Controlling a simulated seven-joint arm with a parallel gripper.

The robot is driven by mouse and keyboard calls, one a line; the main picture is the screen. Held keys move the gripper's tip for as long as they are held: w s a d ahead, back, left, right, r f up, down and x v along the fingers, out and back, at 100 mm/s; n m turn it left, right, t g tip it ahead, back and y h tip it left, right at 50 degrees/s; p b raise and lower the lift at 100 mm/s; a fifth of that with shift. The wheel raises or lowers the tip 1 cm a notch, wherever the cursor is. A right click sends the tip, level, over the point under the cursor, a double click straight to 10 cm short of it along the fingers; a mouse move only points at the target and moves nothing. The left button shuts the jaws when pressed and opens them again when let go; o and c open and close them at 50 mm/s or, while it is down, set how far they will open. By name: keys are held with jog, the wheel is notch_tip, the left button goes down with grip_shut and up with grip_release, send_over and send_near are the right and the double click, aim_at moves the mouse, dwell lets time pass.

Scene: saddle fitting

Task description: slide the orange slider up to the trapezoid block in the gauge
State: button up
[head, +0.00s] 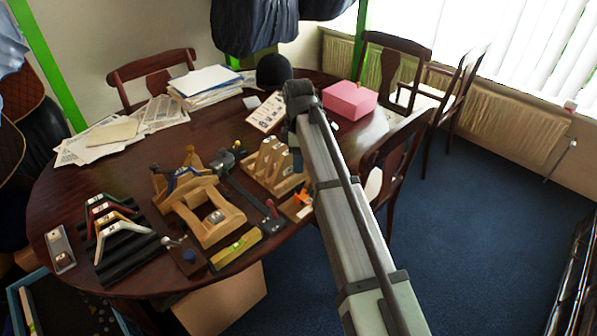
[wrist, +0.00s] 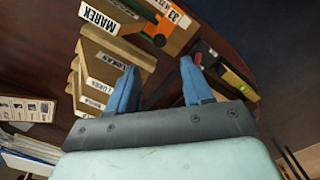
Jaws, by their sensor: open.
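In the head view a small orange piece, which looks like the slider (head: 304,196), sits at the table's front right beside my arm, on a wooden piece that looks like the gauge (head: 291,211). In the wrist view the orange piece (wrist: 163,6) shows at the top edge next to a label reading 33, partly cut off. I cannot make out which trapezoid block is in the gauge. My gripper (wrist: 157,86) is open, its two blue fingers apart with nothing between them, over the table. In the head view my arm hides its fingers.
A wooden rack (head: 262,176) of labelled blocks stands left of the orange piece, and also fills the wrist view's left (wrist: 105,60). A wooden frame (head: 216,224), a yellow level (head: 236,249) and a dark ribbed mat (head: 124,254) lie further left. A pink box (head: 349,100) stands behind.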

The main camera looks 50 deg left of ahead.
jog(key=shift+r, duration=1.95)
jog(key=shift+c, duration=0.6)
jog(key=d+f+t, duration=0.1)
jog(key=f, duration=0.1)
jog(key=s+d+f+t, duration=0.1)
jog(key=f, duration=0.2)
jog(key=s+d+f+n+t, duration=0.1)
jog(key=f, duration=0.1)
jog(key=shift+s+f+t+h, duration=0.2)
jog(key=shift+f+t+h, duration=0.15)
jog(key=shift+t+h, duration=0.05)
jog(key=c, duration=0.6)
jog(key=s+d+f+n+t, duration=0.1)
jog(key=d+f+n+t, duration=0.1)
jog(key=f+t, duration=0.1)
jog(key=s+d+f+t, duration=0.1)
jog(key=t, duration=0.1)
jog(key=shift+s+d+f+n, duration=0.1)
jog(key=shift+s+f+n, duration=0.2)
jog(key=shift+f+n, duration=0.1)
grip_shut()
jog(key=n+t+y, duration=0.5)
jog(key=n+y, duration=0.3)
jog(key=n, duration=0.3)
send_near(297, 190)
jog(key=x, duration=0.7)
